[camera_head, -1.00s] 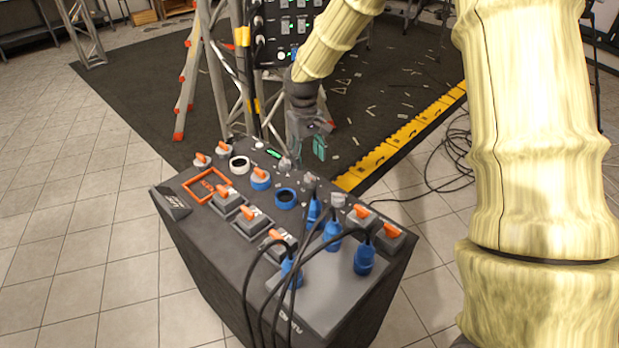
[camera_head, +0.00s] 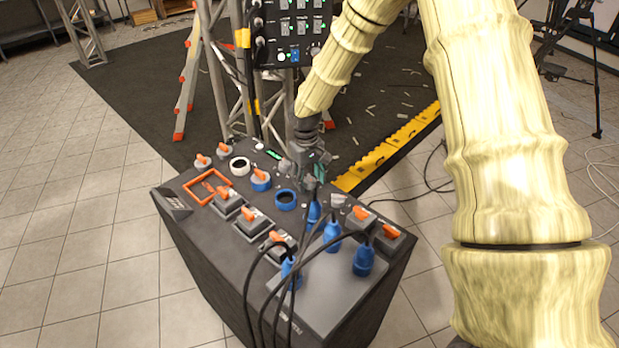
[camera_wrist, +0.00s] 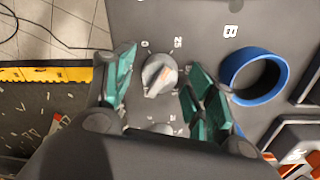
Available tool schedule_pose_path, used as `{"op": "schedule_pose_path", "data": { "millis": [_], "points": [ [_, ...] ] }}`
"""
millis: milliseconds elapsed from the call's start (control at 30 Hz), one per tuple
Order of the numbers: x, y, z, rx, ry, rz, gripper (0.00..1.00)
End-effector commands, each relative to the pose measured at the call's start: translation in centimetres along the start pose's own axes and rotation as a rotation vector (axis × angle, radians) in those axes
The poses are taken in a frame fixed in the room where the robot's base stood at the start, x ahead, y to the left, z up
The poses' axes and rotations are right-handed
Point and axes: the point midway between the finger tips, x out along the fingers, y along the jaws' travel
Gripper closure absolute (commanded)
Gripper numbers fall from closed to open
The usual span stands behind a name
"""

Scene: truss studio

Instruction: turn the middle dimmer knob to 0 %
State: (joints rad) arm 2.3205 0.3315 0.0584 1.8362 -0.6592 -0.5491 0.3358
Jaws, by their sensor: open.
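My gripper (camera_wrist: 158,85) has teal finger pads on both sides of this knob, with gaps. A second grey knob (camera_wrist: 163,128) lies below it, partly hidden by my gripper. In the head view my gripper (camera_head: 312,168) is over the knob row on the dark box (camera_head: 215,262). Another grey knob (camera_head: 338,200) is nearer the camera.
An empty blue ring socket (camera_wrist: 256,76) is beside the knob, close to the right finger. Blue plugs (camera_head: 332,236) with black cables rise on the box's near side. Orange-handled switches (camera_head: 250,220) are to the left. A truss (camera_head: 215,80) stands behind.

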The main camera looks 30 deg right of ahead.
Motion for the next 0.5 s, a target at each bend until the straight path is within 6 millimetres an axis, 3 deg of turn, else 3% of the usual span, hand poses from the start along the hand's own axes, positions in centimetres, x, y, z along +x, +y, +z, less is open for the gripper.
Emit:
{"op": "schedule_pose_path", "data": {
  "millis": [67,300,500],
  "points": [
    [-0.01,0.01,0.00,0.000,0.000,0.000,0.48],
    [-0.02,0.02,0.01,0.001,0.000,0.000,0.90],
    [-0.07,0.04,0.02,-0.006,0.000,0.000,0.90]
  ]
}}
